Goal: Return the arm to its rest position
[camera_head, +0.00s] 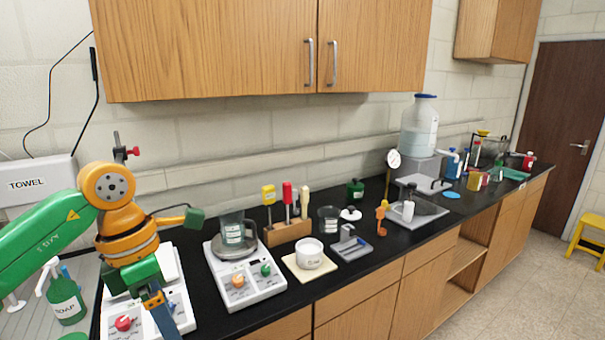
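My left arm (45,232), green and orange, comes in from the left and bends down at its orange wrist. My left gripper (155,300) points down over the front of the white device at the left end of the bench. Only one dark blue finger shows clearly, so I cannot tell whether it is open or shut, or whether it holds anything. My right arm and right gripper are not in view.
A black bench (225,318) runs to the right. A hotplate (245,288) with a beaker (232,235), a white bowl (310,252) and a wooden tool block (287,231) stand near my arm. A soap bottle (66,300) is at lower left. Wooden cupboards (205,50) hang above.

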